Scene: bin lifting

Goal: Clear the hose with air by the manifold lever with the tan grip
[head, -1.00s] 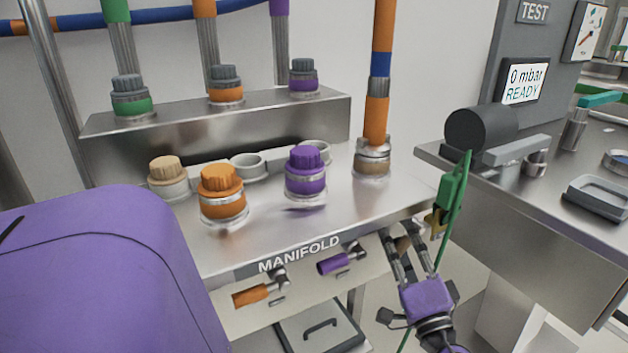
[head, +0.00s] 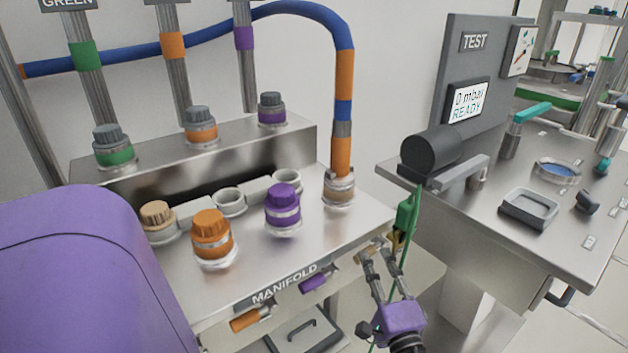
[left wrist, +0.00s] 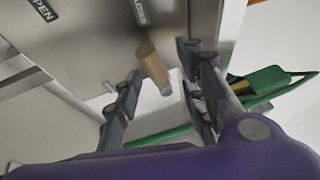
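The lever with the tan grip (head: 369,252) is at the right end of the manifold's (head: 350,228) front face. In the left wrist view its tan grip (left wrist: 150,63) points between the fingers. My left gripper (head: 374,258) is open, with its fingertips around the grip; a gap shows on at least one side, and contact is unclear. It also shows in the left wrist view (left wrist: 162,72). The blue hose (head: 298,10) arches over and its orange end (head: 341,155) stands upright in the tan-ringed port (head: 339,187). My right gripper is not in view.
Orange (head: 250,319) and purple (head: 314,283) lever grips sit left of the tan one. A green device (head: 405,214) with a green cord hangs close beside my left gripper. A bench (head: 470,225) with a "0 mbar READY" display (head: 467,102) stands to the right.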

